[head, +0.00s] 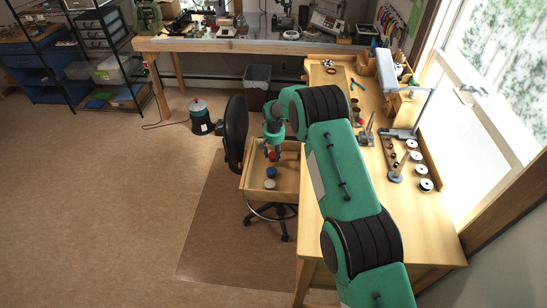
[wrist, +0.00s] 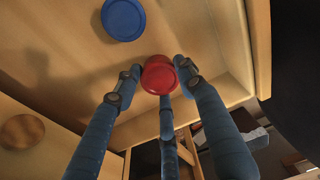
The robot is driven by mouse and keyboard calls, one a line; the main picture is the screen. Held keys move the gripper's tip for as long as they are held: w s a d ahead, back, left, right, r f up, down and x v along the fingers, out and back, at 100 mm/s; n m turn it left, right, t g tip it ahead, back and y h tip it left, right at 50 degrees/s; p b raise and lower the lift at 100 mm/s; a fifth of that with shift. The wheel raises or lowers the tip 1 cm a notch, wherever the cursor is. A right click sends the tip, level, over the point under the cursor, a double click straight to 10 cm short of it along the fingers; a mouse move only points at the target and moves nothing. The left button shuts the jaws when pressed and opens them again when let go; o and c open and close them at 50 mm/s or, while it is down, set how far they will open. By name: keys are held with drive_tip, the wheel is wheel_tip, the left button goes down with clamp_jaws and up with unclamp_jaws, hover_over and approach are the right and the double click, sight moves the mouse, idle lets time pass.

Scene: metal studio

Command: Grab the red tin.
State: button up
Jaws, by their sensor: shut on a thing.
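The red tin (wrist: 159,76) is round and sits between the fingertips of my gripper (wrist: 158,82) in the wrist view. The three blue-grey fingers are shut on it. In the head view, my gripper (head: 271,149) is over the open wooden drawer (head: 289,180), and the red tin (head: 272,156) shows small below it. I cannot tell whether the tin touches the drawer floor. A blue tin (wrist: 123,19) lies apart from it in the drawer; it also shows in the head view (head: 271,172).
A pale-topped round tin (head: 269,184) is near the drawer's front. A brown disc (wrist: 21,131) lies at the left in the wrist view. The drawer walls are close around my fingers. A black chair (head: 236,133) stands left of the drawer. The workbench (head: 420,205) holds tools and spools.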

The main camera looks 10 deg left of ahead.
sight(273, 155)
wheel_tip(273, 155, up, 7)
drive_tip(key=shift+r, duration=0.1)
